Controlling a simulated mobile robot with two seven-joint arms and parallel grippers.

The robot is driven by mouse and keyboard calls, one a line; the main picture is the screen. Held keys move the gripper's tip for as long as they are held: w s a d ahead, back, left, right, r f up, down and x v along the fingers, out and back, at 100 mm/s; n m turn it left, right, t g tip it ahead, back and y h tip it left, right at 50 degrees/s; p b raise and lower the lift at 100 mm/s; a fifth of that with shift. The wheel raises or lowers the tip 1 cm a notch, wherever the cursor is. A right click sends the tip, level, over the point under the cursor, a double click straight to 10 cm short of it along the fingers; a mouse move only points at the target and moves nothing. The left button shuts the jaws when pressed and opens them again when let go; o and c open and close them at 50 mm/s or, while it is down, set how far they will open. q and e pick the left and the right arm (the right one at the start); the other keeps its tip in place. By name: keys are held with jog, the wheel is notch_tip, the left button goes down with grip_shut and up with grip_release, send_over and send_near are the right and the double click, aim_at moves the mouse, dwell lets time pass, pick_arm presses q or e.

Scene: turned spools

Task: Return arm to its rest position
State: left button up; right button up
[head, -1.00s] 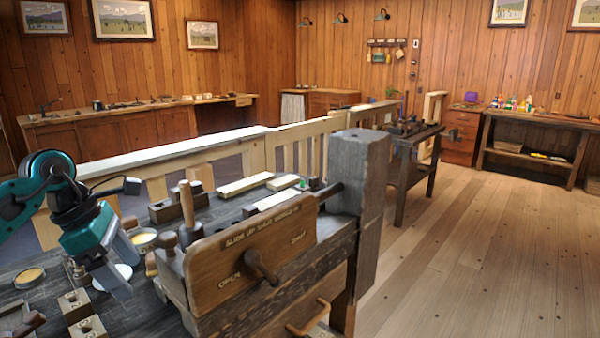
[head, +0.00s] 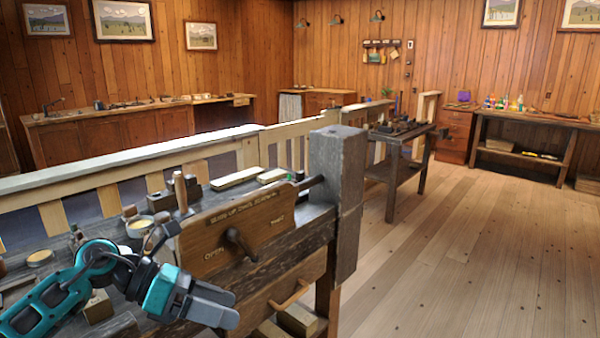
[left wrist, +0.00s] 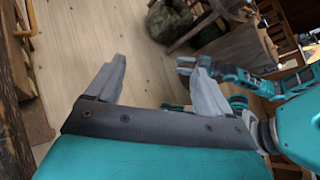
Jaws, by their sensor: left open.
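My left gripper (head: 213,304) is at the lower left of the head view, in front of the workbench's near side. Its fingers are apart with nothing between them. In the left wrist view the two grey fingers (left wrist: 155,85) stand wide apart over bare wood floor. My teal arm comes in from the lower left of the head view.
The workbench has a wooden board with a handle (head: 235,235) and a grey post (head: 335,200). A small cream bowl (head: 140,227) and turned wooden pieces stand on top. A railing (head: 120,172) runs behind. The floor (head: 470,250) to the right is clear.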

pick_arm(q)
jog(key=s+d+r+n+t+h, duration=0.1)
jog(key=s+d+n+t+h, duration=0.15)
jog(key=d+n+h, duration=0.3)
jog(key=s+a+f+n+t+y+p, duration=0.1)
jog(key=a+f+n+t+y, duration=0.5)
jog(key=n, duration=0.9)
jog(key=s+a+f+n+t+y+p, duration=0.1)
jog(key=f+n+t+y, duration=0.5)
jog(key=n, duration=0.8)
jog(key=s+a+f+n+g+y, duration=0.3)
jog(key=s+f+n+g+y, duration=0.1)
jog(key=s+f+n, duration=0.6)
jog(key=shift+s+a+f+g+p, duration=0.15)
jog(key=shift+s+f+g+p, duration=0.35)
jog(key=shift+s, duration=0.65)
pick_arm(e)
jog(key=shift+s+d+r+h, duration=0.15)
jog(key=shift+s+d+r, duration=0.15)
jog(key=shift+r, duration=0.1)
jog(key=shift+s+d+r+h, duration=0.15)
jog(key=shift+d+r, duration=0.1)
jog(key=shift+r, duration=0.15)
pick_arm(q)
jog(key=shift+n, duration=0.25)
